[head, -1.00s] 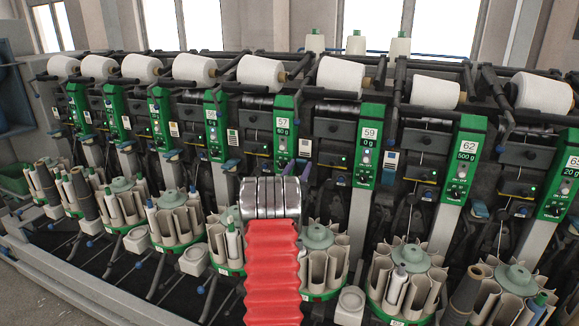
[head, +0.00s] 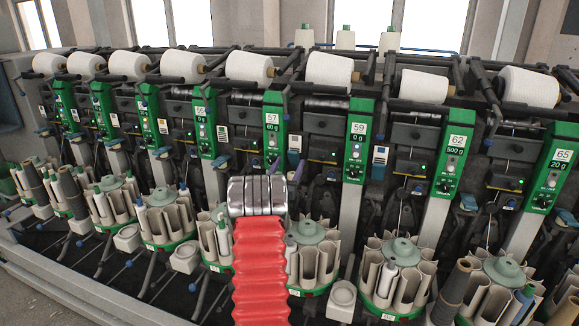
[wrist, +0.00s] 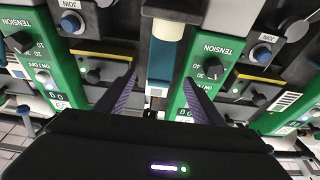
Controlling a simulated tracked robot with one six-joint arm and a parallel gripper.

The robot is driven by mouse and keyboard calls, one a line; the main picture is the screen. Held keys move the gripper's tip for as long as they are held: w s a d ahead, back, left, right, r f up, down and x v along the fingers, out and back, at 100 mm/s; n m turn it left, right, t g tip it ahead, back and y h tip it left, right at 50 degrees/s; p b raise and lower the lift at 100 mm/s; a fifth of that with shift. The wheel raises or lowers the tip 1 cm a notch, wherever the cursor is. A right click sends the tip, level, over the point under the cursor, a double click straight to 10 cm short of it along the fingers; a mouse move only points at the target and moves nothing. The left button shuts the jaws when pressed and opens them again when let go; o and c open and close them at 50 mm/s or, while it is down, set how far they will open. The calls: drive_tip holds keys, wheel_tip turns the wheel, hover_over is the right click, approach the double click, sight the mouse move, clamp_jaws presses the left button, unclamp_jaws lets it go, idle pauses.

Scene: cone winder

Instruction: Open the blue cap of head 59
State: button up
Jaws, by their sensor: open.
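The green panel marked 59 (head: 357,140) stands right of centre in the head view. A blue-and-white piece (head: 380,156) is just right of it; I cannot tell whether it is the cap. My gripper (head: 285,168) is left of panel 59, in front of the gap after the panel marked 57 (head: 271,136). My gripper (wrist: 160,92) is open, its two dark purple fingers apart with nothing between the tips. In the upside-down wrist view a blue part (wrist: 162,62) with a cream top lies beyond and between the fingers, beside a green panel (wrist: 208,62). Its head number is not readable.
More green panels, such as 62 (head: 455,150) and 65 (head: 553,165), run along the machine. Cream yarn cones (head: 330,71) lie above. Round magazines with bobbin holders (head: 312,255) stick out below. Grey posts (head: 349,215) stand between the heads.

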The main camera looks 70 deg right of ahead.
drive_tip(key=v, duration=1.3)
drive_tip(key=shift+a+f, duration=0.2)
drive_tip(key=shift+a, duration=0.15)
idle(0.4)
